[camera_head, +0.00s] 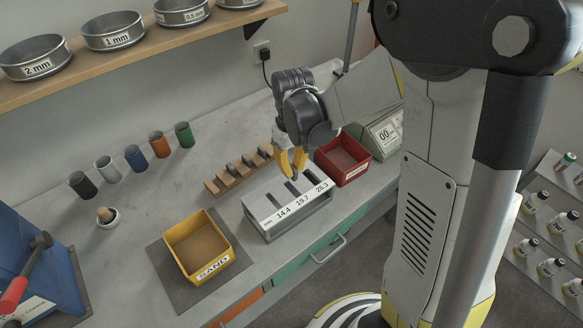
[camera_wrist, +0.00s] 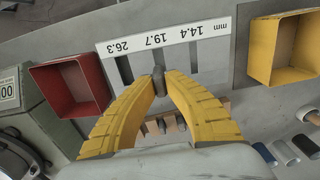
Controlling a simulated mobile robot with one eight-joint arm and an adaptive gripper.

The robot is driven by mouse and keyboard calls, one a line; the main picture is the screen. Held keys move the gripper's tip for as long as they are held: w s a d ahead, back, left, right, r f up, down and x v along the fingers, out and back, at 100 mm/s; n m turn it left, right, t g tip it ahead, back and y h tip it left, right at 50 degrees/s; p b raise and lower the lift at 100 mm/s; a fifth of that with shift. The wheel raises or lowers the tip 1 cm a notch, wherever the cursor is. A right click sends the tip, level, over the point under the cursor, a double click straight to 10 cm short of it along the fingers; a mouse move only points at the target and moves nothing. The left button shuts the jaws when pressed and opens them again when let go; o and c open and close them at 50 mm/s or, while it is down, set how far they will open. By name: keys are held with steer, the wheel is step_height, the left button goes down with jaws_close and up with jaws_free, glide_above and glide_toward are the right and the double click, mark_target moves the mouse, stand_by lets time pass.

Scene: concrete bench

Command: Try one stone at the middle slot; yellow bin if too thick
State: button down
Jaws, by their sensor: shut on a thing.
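My gripper (camera_head: 291,167) is over the grey slot gauge (camera_head: 262,232), its yellow fingers shut on a dark grey stone (camera_wrist: 159,80). In the wrist view the fingertips (camera_wrist: 159,84) pinch the stone in line with the middle slot, marked 19.7. I cannot tell whether the stone is above the slot or touching its edges. The gauge also has slots marked 14.4 and 26.3. The yellow bin (camera_head: 212,268), labelled SAND, stands left of the gauge on a dark mat; it shows at the right in the wrist view (camera_wrist: 262,48).
A red bin (camera_head: 329,168) stands right of the gauge. A wooden rack (camera_head: 213,187) with several stones lies behind it. A blue container (camera_head: 62,270) is at the near left.

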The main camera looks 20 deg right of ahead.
mark_target(292, 178)
steer(key=shift+f+b, duration=1.4)
steer(key=shift+f, duration=0.7)
steer(key=shift+f+b, duration=1.1)
steer(key=shift+f, duration=0.05)
stand_by(0.4)
stand_by(0.5)
steer(key=c, duration=1.5)
jaws_free()
steer(key=shift+r, duration=0.15)
step_height(292, 178, up, 12)
steer(key=shift+f, duration=0.1)
steer(key=s+r+m+t, duration=0.1)
steer(key=s+t, duration=0.1)
steer(key=s, duration=0.2)
steer(key=s+r+m+t, duration=0.1)
steer(key=s+r+t, duration=0.1)
steer(key=s, duration=0.2)
steer(key=s+r+m+t, duration=0.1)
steer(key=s+t, duration=0.2)
steer(key=s, duration=0.1)
steer(key=shift+s+r, duration=0.15)
steer(key=shift+s, duration=0.25)
